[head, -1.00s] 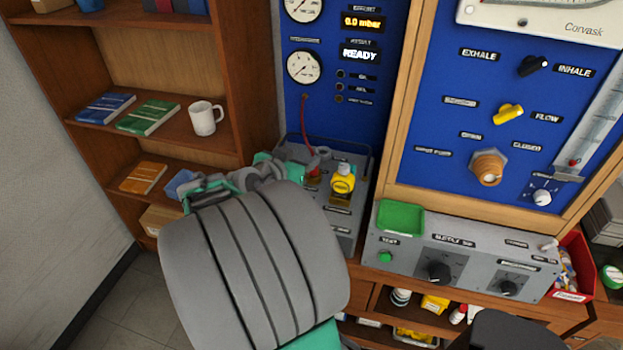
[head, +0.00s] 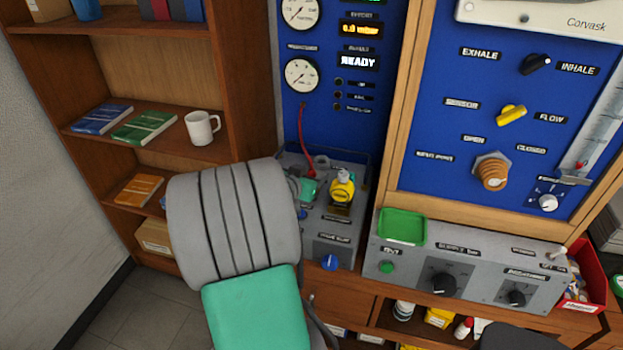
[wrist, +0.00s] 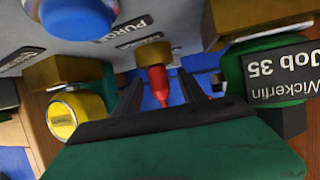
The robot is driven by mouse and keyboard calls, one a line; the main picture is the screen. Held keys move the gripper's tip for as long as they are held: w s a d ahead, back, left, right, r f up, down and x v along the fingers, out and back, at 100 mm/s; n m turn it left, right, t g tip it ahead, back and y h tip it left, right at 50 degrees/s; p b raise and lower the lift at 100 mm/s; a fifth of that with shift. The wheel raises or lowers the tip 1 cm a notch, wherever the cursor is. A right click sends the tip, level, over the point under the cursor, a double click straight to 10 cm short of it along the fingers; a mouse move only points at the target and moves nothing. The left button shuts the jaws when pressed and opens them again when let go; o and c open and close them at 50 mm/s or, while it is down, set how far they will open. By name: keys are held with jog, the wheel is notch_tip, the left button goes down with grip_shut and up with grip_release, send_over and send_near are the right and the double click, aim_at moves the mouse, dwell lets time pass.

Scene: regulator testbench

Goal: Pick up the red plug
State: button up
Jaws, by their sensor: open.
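The red plug (head: 311,173) sits at the lower end of a red hose, on the grey bench unit left of the yellow fitting. In the wrist view the red plug (wrist: 157,84) shows by a brass fitting, between my gripper's dark fingers. My gripper (wrist: 162,88) is open, with one finger on each side of the plug. I cannot tell whether either finger touches it. In the head view my grey and teal arm hides most of the gripper.
A yellow fitting (head: 341,188) stands close right of the plug, and a blue knob (head: 329,263) is on the unit's front. The wrist view shows a blue knob (wrist: 78,16), a yellow cylinder (wrist: 62,116) and a tagged green part (wrist: 236,72) nearby. A green tray (head: 402,226) lies right.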

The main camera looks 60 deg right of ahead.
jog(key=shift+c, duration=0.5)
grip_shut()
